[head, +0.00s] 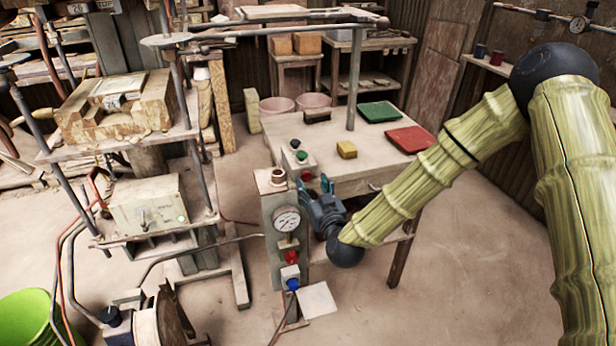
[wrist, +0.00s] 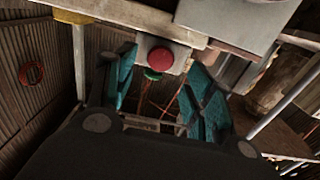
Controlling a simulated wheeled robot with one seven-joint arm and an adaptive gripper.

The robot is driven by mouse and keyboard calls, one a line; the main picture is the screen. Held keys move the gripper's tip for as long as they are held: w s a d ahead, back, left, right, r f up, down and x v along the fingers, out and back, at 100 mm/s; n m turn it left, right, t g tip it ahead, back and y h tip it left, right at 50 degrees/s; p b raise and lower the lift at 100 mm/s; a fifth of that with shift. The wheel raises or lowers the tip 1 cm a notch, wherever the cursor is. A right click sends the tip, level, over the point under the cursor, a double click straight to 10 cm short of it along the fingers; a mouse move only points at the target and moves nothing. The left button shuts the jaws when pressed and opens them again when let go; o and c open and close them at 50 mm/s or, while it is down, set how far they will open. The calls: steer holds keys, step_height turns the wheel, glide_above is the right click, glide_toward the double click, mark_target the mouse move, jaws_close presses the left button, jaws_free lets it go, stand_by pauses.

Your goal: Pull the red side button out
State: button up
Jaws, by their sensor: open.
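The red side button (wrist: 160,56) is a round red cap on a pale box face (wrist: 176,66). In the wrist view it shows between my two teal fingers, near their tips, with a gap on each side. A green button (wrist: 153,74) shows just below it. My gripper (wrist: 160,66) is open and empty, and it faces the red button. In the head view my gripper (head: 314,187) is at the front left corner of the table. A small red spot (head: 306,175) beside the fingers there looks like the same button. How deep the fingers reach around it is unclear.
A grey pedestal (head: 268,232) with a gauge (head: 287,220), another red knob (head: 291,257) and a blue knob (head: 292,285) stands close left of my gripper. The table (head: 335,178) carries a yellow block (head: 346,149), a red tile (head: 410,139) and a green tile (head: 379,112).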

mark_target(307, 177)
steer(key=shift+p+x, duration=0.3)
steer(key=shift+x, duration=2.05)
steer(key=shift+c, duration=0.2)
